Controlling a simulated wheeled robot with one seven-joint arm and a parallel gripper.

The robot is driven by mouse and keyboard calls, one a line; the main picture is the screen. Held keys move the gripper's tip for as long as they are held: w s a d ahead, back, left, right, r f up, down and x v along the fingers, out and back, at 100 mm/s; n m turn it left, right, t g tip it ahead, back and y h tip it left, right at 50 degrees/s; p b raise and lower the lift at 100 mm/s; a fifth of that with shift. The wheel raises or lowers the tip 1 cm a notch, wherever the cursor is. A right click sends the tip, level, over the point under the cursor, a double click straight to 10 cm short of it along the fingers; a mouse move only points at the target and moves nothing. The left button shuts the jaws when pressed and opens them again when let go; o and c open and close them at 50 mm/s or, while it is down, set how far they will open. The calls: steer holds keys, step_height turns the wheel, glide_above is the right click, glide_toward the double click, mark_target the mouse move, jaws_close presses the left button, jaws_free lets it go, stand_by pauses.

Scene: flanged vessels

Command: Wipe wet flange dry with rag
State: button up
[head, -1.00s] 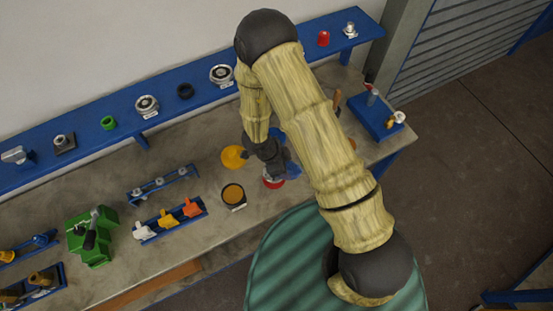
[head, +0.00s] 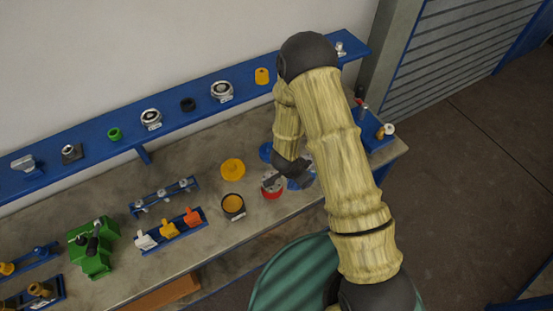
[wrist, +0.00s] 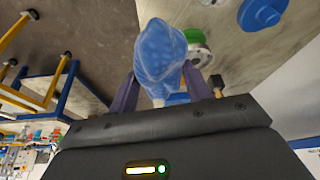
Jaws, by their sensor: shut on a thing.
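My gripper (wrist: 160,92) is shut on a crumpled blue rag (wrist: 160,58), which bulges out past both fingers in the wrist view. In the head view my gripper (head: 296,172) is low over the bench, just right of a red-based vessel (head: 271,193) with a grey top, and partly covers that spot. A pale metal flange with a green part (wrist: 197,52) shows behind the rag in the wrist view, partly hidden by it. I cannot tell which flange is wet, nor whether the rag touches anything.
A dark pot with orange contents (head: 232,205) and a yellow disc (head: 232,168) stand left of my gripper. A blue disc (head: 266,152) lies behind. Racks (head: 172,232), a green vise (head: 93,247) and a blue wall shelf (head: 70,170) are further left.

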steer(key=w+d+n+t+y, duration=0.1)
steer(key=w+d+n, duration=0.2)
steer(key=d+n, duration=0.15)
steer(key=d+f+n+b, duration=0.1)
steer(key=f+b, duration=0.3)
steer(key=b, duration=0.1)
steer(key=d+f+n+y+b, duration=0.1)
steer(key=d+f+n+b, duration=0.1)
steer(key=f+b, duration=0.3)
steer(key=d+f+n+y+b, duration=0.1)
steer(key=f+n+b, duration=0.1)
steer(key=f+b, duration=0.3)
steer(key=shift+w+d+t+b, duration=0.15)
steer(key=shift+w+t+b, duration=0.15)
steer(key=shift+w+b, duration=0.1)
steer(key=shift+w+d+f+b, duration=0.1)
steer(key=shift+f+b, duration=0.3)
steer(key=shift+r, duration=0.2)
steer(key=shift+f, duration=0.1)
